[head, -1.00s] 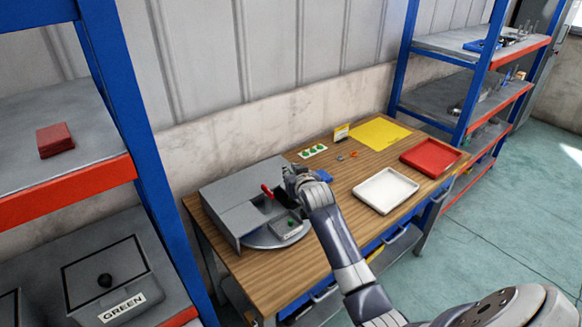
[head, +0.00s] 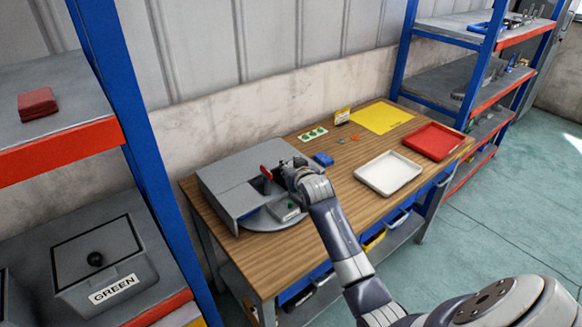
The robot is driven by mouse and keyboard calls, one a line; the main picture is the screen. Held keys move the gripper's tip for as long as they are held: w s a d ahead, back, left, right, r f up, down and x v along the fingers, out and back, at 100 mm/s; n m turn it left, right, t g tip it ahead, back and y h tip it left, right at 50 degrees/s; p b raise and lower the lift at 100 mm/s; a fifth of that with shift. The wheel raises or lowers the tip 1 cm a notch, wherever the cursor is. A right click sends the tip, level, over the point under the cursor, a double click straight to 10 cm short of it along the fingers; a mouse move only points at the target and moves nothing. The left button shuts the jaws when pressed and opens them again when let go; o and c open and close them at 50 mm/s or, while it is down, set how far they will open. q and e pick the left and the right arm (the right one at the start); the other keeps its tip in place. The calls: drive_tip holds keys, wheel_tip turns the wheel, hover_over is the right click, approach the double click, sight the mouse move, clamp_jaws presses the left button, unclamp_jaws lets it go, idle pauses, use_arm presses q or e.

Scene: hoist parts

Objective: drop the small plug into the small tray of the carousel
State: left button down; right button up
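The carousel is a grey housing (head: 232,178) with a round turntable (head: 262,222) partly under it, on the left of the wooden table. A small grey tray (head: 287,209) with a green spot sits on the exposed part of the turntable. A red piece (head: 264,172) stands up beside the housing, next to my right gripper. My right gripper (head: 287,178) is over the carousel's right edge, close to the red piece. Its fingers are too small and hidden to tell open from shut. I cannot make out the small plug. My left gripper is not in view.
Blue-framed shelves stand left and right. A bin labelled GREEN (head: 105,268) is at lower left.

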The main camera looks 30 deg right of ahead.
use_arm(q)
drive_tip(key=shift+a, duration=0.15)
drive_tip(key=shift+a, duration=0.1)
use_arm(e)
drive_tip(key=v, duration=1.2)
drive_tip(key=shift+f, duration=0.1)
